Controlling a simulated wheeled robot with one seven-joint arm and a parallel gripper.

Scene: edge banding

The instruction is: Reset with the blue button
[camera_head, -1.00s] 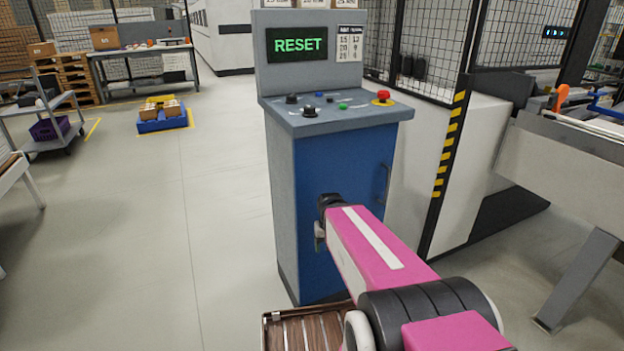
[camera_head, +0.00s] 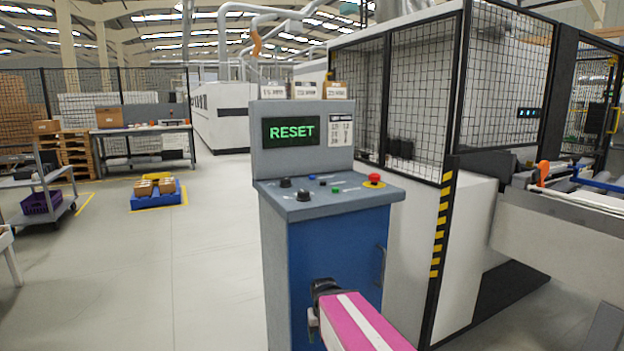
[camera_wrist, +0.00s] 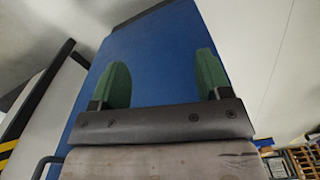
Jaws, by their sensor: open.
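The grey and blue control console (camera_head: 325,250) stands in the middle of the head view. Its screen (camera_head: 291,130) reads RESET in green. On its sloping top is a small blue button (camera_head: 312,178), among dark knobs (camera_head: 303,195), a green button (camera_head: 336,189) and a red mushroom button (camera_head: 374,178) on a yellow base. My gripper (camera_wrist: 163,80) shows two green fingers spread apart with nothing between them. In the wrist view they are before the console's blue front panel. In the head view my arm is low, below the console top; the fingers are hidden there.
A mesh safety fence (camera_head: 500,80) and a yellow-black striped post (camera_head: 441,230) stand right of the console. Open floor (camera_head: 130,270) lies to the left, with a blue pallet (camera_head: 157,200) of boxes farther back.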

